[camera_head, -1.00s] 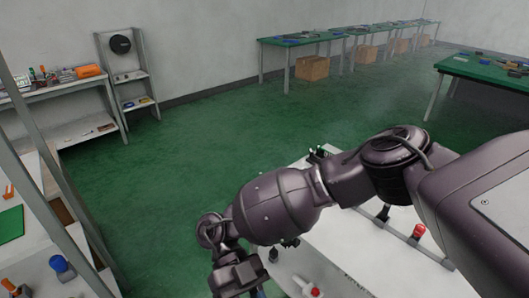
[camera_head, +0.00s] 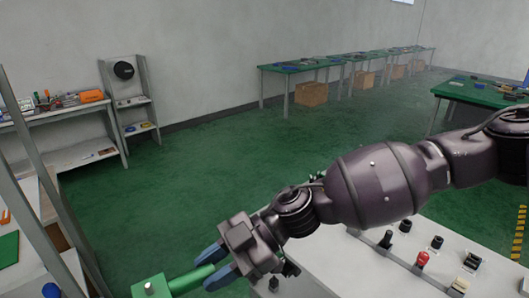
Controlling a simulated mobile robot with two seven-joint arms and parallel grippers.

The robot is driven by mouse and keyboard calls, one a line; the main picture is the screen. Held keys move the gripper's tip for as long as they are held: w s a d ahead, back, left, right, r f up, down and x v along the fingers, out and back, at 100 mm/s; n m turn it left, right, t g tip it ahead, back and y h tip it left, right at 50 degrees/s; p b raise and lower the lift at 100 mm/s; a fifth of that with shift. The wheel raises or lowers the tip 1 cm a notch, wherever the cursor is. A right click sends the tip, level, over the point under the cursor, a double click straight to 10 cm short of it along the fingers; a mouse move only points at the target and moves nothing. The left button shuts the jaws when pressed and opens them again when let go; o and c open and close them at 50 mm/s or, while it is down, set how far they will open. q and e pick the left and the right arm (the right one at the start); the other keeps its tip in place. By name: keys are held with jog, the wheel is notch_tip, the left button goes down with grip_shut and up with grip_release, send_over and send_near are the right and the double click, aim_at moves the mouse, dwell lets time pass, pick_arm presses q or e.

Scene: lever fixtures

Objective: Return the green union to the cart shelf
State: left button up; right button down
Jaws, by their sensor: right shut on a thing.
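My right gripper (camera_head: 214,267) reaches in from the right with its blue-tipped jaws shut on the green union (camera_head: 153,288). The union has a green rod-like part between the jaws and a blocky end with a bolt to the left, cut by the bottom edge. It is held out over the floor, left of the white panel. A metal-posted shelf unit (camera_head: 42,163) at the left edge may be the cart; I cannot tell for sure. My left gripper is not in view.
A white panel (camera_head: 355,272) with several levers and knobs, one red (camera_head: 422,259), stands under my right arm. A blue object (camera_head: 51,291) and a green mat (camera_head: 9,249) are on the left unit. Green floor between is clear.

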jog(key=w+d+r+m+t+h, duration=0.2)
jog(key=w+d+m+t+h, duration=0.1)
jog(key=w+d+m+t, duration=1.15)
jog(key=s+d+f+m+t+h, duration=0.2)
jog(key=d+f+m+h, duration=0.15)
jog(key=d, duration=0.55)
jog(key=s+d+f+m+t+h, duration=0.2)
jog(key=d+f, duration=0.2)
jog(key=d, duration=0.5)
jog(key=s+d+f+m+t+h, duration=0.1)
jog(key=s+d+f+m+h, duration=0.15)
jog(key=d, duration=0.65)
jog(key=w+a+f+h, duration=0.1)
jog(key=a, duration=1.1)
jog(key=shift+w+a+m, duration=0.15)
jog(key=shift+a+m, duration=0.2)
jog(key=shift+m, duration=0.1)
